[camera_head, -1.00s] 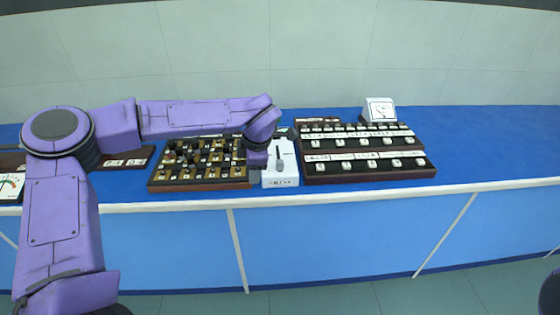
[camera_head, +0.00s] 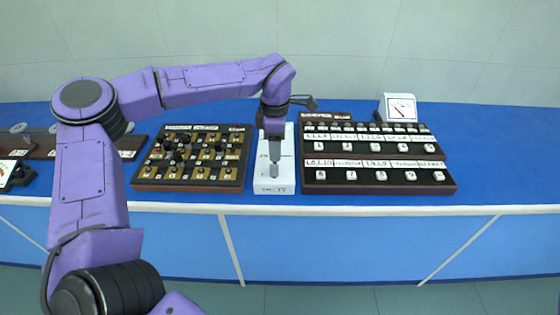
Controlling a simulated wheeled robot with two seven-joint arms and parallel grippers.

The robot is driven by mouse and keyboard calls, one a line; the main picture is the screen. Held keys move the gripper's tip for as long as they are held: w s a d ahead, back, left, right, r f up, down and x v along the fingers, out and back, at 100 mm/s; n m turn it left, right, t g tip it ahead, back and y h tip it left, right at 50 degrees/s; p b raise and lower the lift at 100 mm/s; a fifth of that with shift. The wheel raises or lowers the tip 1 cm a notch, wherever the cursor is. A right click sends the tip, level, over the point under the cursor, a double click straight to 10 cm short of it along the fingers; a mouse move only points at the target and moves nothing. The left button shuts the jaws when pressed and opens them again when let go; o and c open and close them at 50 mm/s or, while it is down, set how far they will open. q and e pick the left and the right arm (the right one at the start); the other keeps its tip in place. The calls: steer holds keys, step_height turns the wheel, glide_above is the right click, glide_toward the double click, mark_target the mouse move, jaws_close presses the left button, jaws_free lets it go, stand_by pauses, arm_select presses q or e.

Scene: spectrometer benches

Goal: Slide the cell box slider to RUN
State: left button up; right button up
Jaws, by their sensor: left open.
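The cell box (camera_head: 274,187) is a white box with a labelled front edge, standing on the blue bench between two wooden-framed panels. A grey slider knob (camera_head: 274,170) shows on its top, near the front half. The lettering on the box is too small to read. My left gripper (camera_head: 274,140) points down over the box from above, just behind the knob in the picture. The gripper is open, and its fingers are small and partly merge with the slider. I cannot tell whether they touch it. My right gripper is not in view.
Left of the box is a brown panel with brass plates and black knobs (camera_head: 193,173). Right of it is a stepped dark panel with white buttons (camera_head: 376,175). A white meter (camera_head: 399,108) stands behind. Free blue bench (camera_head: 500,170) lies at the right.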

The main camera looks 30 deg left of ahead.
mark_target(274, 167)
arm_select(q)
steer(key=f, duration=0.4)
steer(key=f+p, duration=0.1)
steer(key=f, duration=0.2)
steer(key=shift+s+a, duration=0.25)
steer(key=shift+f, duration=0.5)
steer(key=shift+d+r, duration=0.1)
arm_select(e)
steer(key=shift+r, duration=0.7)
